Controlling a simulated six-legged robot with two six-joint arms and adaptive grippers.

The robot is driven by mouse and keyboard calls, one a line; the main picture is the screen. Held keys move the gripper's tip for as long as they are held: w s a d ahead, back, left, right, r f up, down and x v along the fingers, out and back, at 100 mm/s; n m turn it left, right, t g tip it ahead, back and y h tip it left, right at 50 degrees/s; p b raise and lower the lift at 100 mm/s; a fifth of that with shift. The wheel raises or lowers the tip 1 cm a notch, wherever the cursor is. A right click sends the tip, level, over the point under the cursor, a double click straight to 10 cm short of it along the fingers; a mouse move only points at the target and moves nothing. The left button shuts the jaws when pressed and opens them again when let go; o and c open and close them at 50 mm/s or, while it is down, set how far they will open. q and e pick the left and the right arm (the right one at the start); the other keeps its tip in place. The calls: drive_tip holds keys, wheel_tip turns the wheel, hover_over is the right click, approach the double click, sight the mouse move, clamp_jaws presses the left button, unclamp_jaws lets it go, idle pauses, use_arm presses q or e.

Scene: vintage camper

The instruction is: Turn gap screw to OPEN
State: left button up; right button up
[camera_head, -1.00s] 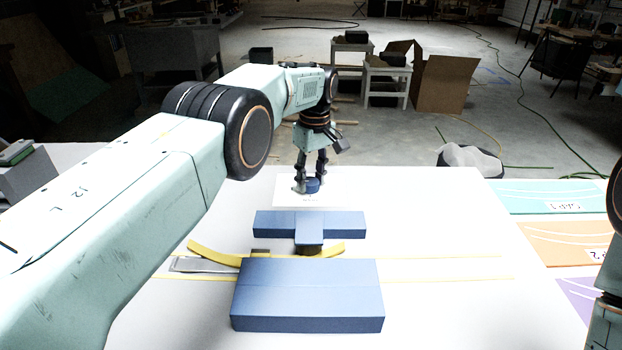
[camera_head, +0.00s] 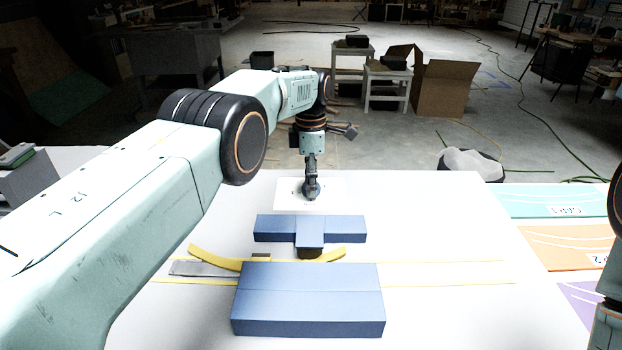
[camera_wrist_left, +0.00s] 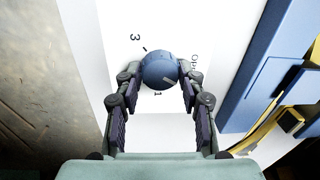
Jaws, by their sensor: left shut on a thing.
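The gap screw is a round blue knob (camera_wrist_left: 160,68) on a white plate (camera_wrist_left: 112,40) in the left wrist view. The plate bears a "3", a "1" and lettering starting with "Op", partly hidden. A short pale line on the knob lies slanted, nearest the "1" and the right finger. My left gripper (camera_head: 311,191) points straight down and is shut on the knob, one finger on each side. In the head view its fingers line up one behind the other and largely hide the knob. My right gripper is not in view.
Just in front of the plate are a blue T-shaped block (camera_head: 275,229) and a larger blue block (camera_head: 308,300). Colored cards (camera_head: 560,245) lie at right.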

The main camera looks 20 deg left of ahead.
use_arm(q)
drive_tip(key=n, duration=0.2)
drive_tip(key=n+p, duration=0.1)
drive_tip(key=n, duration=0.2)
drive_tip(key=shift+w+r+n, duration=0.1)
drive_tip(key=shift+r+n, duration=0.1)
drive_tip(key=shift+n, duration=0.1)
idle(0.5)
drive_tip(key=o, duration=1.2)
drive_tip(key=shift+f, duration=0.1)
drive_tip(key=r, duration=1.1)
drive_tip(key=shift+w+a+r, duration=0.15)
drive_tip(key=shift+a+r, duration=0.2)
drive_tip(key=shift+r, duration=0.05)
drive_tip(key=shift+r, duration=0.1)
